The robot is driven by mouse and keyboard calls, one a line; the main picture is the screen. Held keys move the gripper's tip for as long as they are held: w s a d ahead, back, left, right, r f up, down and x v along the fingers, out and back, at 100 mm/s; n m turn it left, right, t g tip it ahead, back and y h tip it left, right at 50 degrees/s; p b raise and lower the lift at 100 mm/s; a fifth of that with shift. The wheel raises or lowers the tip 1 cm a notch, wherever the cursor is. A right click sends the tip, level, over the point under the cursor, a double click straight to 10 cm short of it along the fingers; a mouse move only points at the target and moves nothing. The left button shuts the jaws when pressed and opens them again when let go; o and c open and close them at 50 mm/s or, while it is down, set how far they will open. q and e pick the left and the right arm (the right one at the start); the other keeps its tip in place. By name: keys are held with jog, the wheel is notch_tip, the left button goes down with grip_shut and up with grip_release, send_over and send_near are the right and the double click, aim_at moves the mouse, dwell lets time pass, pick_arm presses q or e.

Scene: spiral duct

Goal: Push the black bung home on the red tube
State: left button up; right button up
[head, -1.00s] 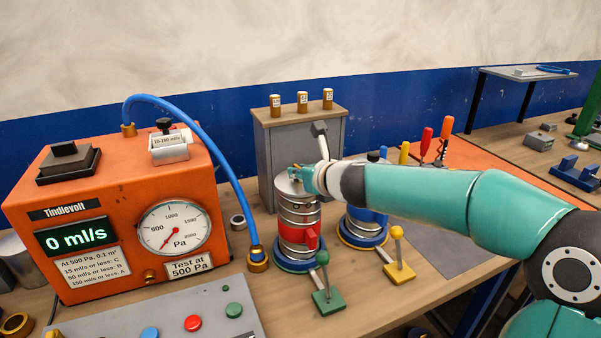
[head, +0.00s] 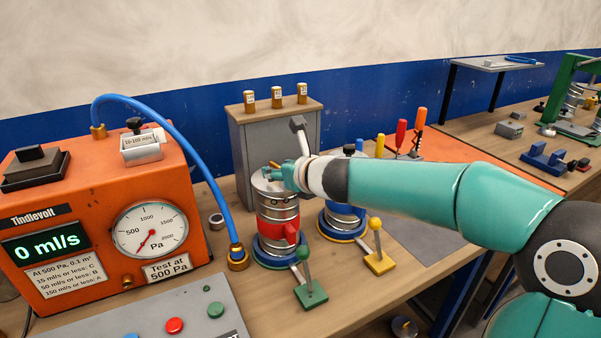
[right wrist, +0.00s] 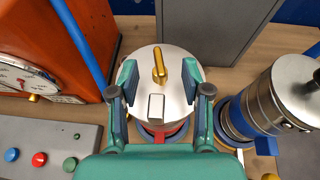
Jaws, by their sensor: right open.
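The red tube (head: 278,229) is a silver ribbed duct with a red band, standing upright in a blue ring base. Its top is a silver disc (right wrist: 172,112) with a brass handle and a small square plate. I cannot make out a black bung on it. My right gripper (head: 279,174) is open over this top. In the right wrist view its two fingers (right wrist: 159,68) stand either side of the disc, apart from the handle; whether they touch the disc is unclear. My left gripper is not in view.
A blue-banded tube (head: 343,215) with a black knob on top stands close at right. Green (head: 309,290) and yellow (head: 379,259) levers stand in front. The orange tester (head: 95,220) with a blue hose is at left, reading 0 ml/s. A grey box (head: 272,135) stands behind.

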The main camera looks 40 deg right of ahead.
jog(key=v, duration=1)
jog(key=shift+s+f, duration=0.1)
dwell(0.3)
dwell(0.3)
